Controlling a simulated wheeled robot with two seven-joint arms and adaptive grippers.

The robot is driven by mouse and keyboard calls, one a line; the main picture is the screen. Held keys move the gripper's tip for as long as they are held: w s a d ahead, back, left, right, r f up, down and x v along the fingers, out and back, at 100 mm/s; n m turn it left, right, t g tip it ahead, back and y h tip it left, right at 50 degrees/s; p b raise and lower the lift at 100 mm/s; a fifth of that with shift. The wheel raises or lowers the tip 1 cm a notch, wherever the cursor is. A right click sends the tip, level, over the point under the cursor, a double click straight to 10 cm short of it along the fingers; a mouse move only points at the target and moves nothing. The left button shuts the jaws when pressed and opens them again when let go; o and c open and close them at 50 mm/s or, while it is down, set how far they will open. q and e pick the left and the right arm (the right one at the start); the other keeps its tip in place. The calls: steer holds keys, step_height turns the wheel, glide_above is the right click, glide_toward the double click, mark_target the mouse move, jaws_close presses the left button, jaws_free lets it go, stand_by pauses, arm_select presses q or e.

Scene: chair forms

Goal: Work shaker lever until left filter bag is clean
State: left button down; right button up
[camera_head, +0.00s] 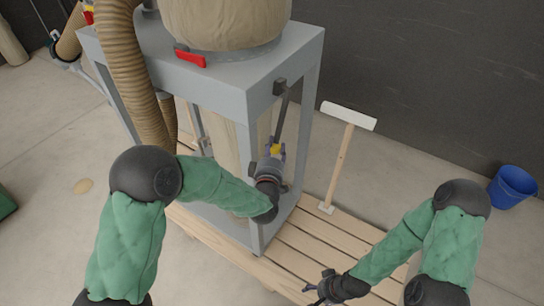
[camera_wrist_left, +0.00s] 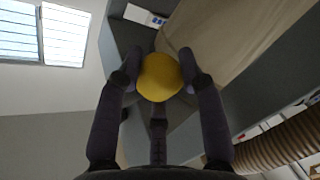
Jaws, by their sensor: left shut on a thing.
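The shaker lever (camera_head: 281,115) is a dark bar hanging from a pivot on the side of the grey frame (camera_head: 199,82). Its yellow knob (camera_head: 274,150) is at the lower end and also shows in the left wrist view (camera_wrist_left: 160,77). My left gripper (camera_head: 273,157) is shut on the knob, one finger on each side. A beige filter bag (camera_head: 226,20) stands on top of the frame, cut off by the picture's upper edge, with a red-handled clamp band at its base. I cannot tell whether it is clean. My right gripper (camera_head: 320,289) is low, over the slatted platform, apart from the lever.
A ribbed hose (camera_head: 127,70) runs down the frame's left side. Another beige bag (camera_head: 227,145) hangs inside the frame. A blue bucket (camera_head: 511,187) is by the wall.

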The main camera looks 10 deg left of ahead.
arm_select(q)
steer(key=shift+w+d+f+n+t+b, duration=0.15)
steer(key=shift+w+d+f+t+b, duration=0.3)
steer(key=shift+b, duration=0.95)
steer(key=shift+w+f+n+t+b, duration=0.1)
steer(key=shift+w+n+t+b, duration=0.15)
steer(key=shift+w+b, duration=0.8)
steer(key=shift+w+d+f+n+t+b, duration=0.15)
steer(key=shift+d+f+t+b, duration=0.2)
steer(key=shift+b, duration=1.45)
steer(key=shift+w+r+t+b, duration=0.2)
steer(key=shift+r+t+b, duration=0.1)
steer(key=shift+b, duration=0.4)
steer(key=shift+r, duration=0.1)
steer(key=c, duration=0.9)
jaws_free()
steer(key=shift+w, duration=0.1)
steer(key=shift+o, duration=0.7)
steer(key=shift+w+d, duration=0.15)
